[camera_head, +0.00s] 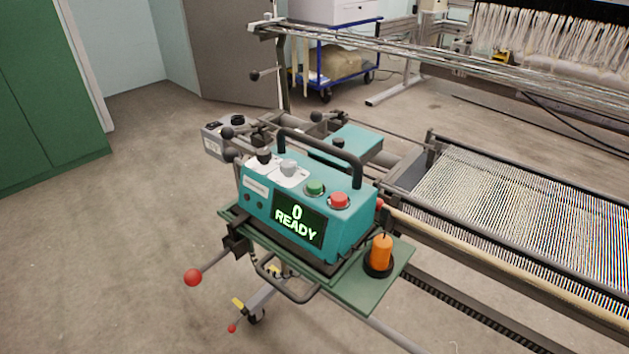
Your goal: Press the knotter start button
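The teal knotter unit (340,238) sits on a green tray-like carriage (366,290) at the centre of the head view. Its dark front display (297,222) reads "0 READY" in green. On its top are a green button (315,187) and a red button (339,200), side by side, the green one to the left. I cannot read labels on these buttons. A grey knob (289,167) and a black knob (264,156) stand to their left. A black handle (320,156) arches behind the buttons. My gripper is not in view.
An orange cylinder on a black base (381,254) stands at the tray's right. A lever with a red ball (193,277) sticks out left. Warp threads (530,215) stretch across a frame at right. A blue cart (340,76) is behind. Floor at left is clear.

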